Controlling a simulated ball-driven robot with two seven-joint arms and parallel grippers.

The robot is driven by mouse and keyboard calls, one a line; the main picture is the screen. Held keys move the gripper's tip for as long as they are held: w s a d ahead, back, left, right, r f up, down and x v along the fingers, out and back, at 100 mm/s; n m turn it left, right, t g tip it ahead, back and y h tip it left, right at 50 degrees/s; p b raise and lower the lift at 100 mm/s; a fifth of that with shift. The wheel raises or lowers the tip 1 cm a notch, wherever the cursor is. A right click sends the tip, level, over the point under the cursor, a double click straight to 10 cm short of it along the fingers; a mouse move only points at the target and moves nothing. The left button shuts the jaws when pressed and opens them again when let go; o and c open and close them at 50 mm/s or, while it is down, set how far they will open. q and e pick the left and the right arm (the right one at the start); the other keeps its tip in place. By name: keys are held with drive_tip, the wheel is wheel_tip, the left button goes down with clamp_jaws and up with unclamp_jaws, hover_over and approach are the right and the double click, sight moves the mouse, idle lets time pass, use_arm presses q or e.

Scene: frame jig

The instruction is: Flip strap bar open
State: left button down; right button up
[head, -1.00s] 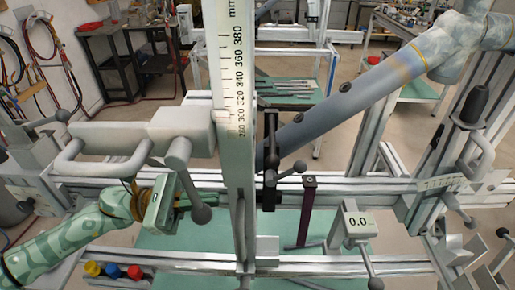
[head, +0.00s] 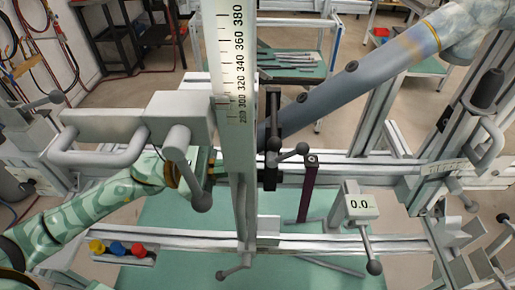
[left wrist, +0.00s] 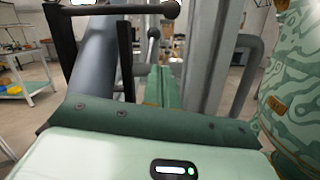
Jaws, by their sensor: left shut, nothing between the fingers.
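A dark clamp (head: 270,142) stands beside the blue-grey tube (head: 330,86) in the head view. In the left wrist view, a dark bar (left wrist: 112,9) with a ball knob spans two dark posts over the tube; it appears to be the strap bar, lying across and closed. My left gripper (left wrist: 160,84) is shut and empty, its fingers pointing ahead, below and near the bar's knob end, apart from it. In the head view the left gripper's fingertips are largely hidden by the ruled upright; its wrist (head: 188,172) shows left of it. My right gripper is out of view.
The ruled upright (head: 232,130) and a grey clamp with handle (head: 120,126) crowd my left arm. A purple bar (head: 309,188) and a readout block (head: 359,204) stand to the right. A cross rail (head: 330,243) runs in front; coloured knobs (head: 117,248) sit at left.

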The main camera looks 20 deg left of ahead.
sight(268, 145)
use_arm(q)
drive_tip(key=d+r+p, duration=0.2)
drive_tip(key=d+r, duration=0.1)
drive_tip(key=r, duration=0.1)
drive_tip(key=shift+d+r, duration=0.35)
drive_tip(key=shift+d, duration=0.05)
wheel_tip(268, 145, up, 2)
drive_tip(key=shift+r+n+p, duration=0.1)
drive_tip(key=shift+n+p, duration=0.8)
drive_tip(key=shift+p, duration=0.3)
drive_tip(key=shift+s, duration=0.15)
drive_tip(key=shift+f, duration=0.2)
